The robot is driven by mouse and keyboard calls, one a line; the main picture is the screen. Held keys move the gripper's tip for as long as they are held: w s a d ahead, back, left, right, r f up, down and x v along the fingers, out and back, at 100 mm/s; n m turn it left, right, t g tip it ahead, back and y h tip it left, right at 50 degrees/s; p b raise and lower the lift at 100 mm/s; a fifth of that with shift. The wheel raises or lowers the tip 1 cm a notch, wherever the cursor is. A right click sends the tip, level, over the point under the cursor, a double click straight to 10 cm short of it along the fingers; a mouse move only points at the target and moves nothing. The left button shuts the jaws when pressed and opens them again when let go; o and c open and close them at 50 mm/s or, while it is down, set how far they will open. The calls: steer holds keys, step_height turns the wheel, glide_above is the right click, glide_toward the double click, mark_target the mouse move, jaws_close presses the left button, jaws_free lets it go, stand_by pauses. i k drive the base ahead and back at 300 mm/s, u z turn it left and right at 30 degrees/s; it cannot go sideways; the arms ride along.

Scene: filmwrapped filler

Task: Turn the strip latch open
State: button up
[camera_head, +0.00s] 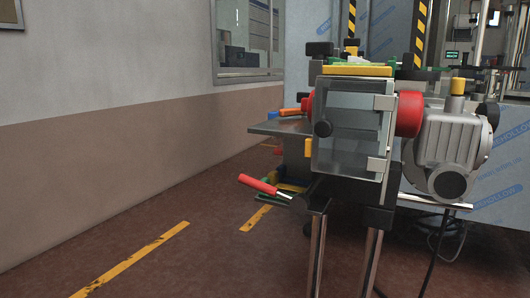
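A machine with a see-through door (349,130) stands right of centre. The door looks closed, with hinges on its right side and a round black knob (323,128) near its left edge. A red-handled lever (258,184) sticks out to the lower left of the machine. A smaller orange handle (290,112) sits higher, left of the door. I cannot tell which of these parts, if any, is the strip latch. My gripper is not in view.
A grey motor housing (448,150) with a yellow cap stands right of the door. A flat metal plate (282,127) juts out left of it. Metal legs (317,255) hold the machine up. The floor (210,260) to the left is clear up to the wall (110,150).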

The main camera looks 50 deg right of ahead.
mark_target(320, 50)
steer(key=i, duration=1.35)
steer(key=u, duration=1.05)
steer(key=k, duration=0.1)
steer(key=z, duration=3.65)
